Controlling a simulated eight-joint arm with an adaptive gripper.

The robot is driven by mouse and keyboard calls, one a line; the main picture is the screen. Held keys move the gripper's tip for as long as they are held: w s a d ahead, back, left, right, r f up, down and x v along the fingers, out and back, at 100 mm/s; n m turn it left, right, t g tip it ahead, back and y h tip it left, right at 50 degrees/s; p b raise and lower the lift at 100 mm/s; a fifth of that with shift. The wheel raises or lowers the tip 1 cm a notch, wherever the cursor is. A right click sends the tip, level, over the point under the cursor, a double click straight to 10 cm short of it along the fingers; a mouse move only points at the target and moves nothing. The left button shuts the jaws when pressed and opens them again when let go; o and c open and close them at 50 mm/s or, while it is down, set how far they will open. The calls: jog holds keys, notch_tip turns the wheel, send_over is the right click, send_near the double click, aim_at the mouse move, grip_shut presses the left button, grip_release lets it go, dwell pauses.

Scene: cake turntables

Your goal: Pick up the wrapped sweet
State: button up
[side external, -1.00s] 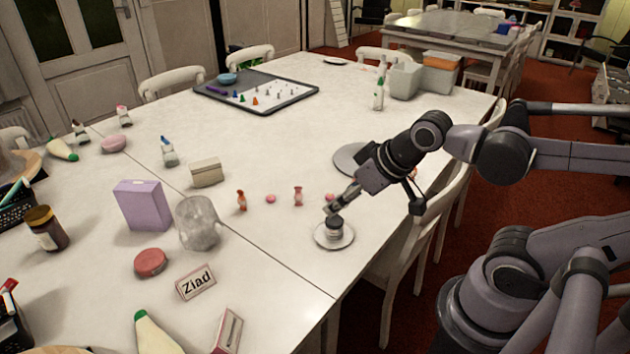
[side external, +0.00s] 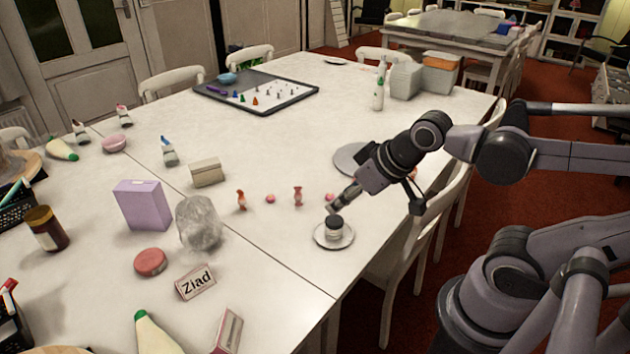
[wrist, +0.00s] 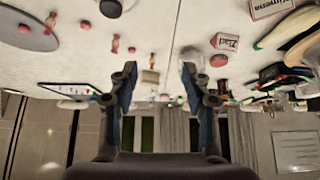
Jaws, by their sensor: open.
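Two small orange-red wrapped sweets with twisted ends stand out on the white table in the side view, a right one (side external: 298,196) and a left one (side external: 241,200). In the wrist view, similar wrapped shapes (wrist: 115,43) lie in a row, small and blurred. I cannot tell which one the task means. My gripper (side external: 334,207) is low over the table, right of the sweets and just behind a small dark-lidded jar. The wrist view shows its two fingers (wrist: 157,88) spread wide with nothing between them.
The jar (side external: 334,224) stands on a round plate (side external: 346,240). Round pink pieces (side external: 270,198) lie between and beside the sweets. A crumpled clear object (side external: 199,222), a purple box (side external: 143,205) and a beige box (side external: 207,172) stand to the left.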

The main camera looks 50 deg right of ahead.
jog(key=w+d+r+m+g+h, duration=0.1)
jog(key=w+d+m+g, duration=0.3)
jog(key=w+d+m, duration=0.75)
jog(key=w+d+f+m+g, duration=0.1)
jog(key=d+f+m, duration=0.1)
jog(key=d+f, duration=0.2)
jog(key=w+d+f+m+g, duration=0.1)
jog(key=w+d+f+m, duration=0.1)
jog(key=d, duration=0.6)
jog(key=w+d+f+m+g, duration=0.1)
jog(key=d+f+m, duration=0.2)
jog(key=d+f, duration=0.3)
jog(key=shift+w+d+m+y, duration=0.25)
jog(key=shift+w+d+y, duration=0.15)
jog(key=shift+d, duration=0.2)
jog(key=shift+d+f, duration=0.3)
jog(key=shift+f, duration=0.3)
notch_tip(320, 180, down, 5)
jog(key=shift+r, duration=0.1)
jog(key=shift+s+f, duration=0.2)
jog(key=shift+f, duration=1.15)
jog(key=shift+s+f, duration=0.15)
jog(key=shift+f, duration=1.15)
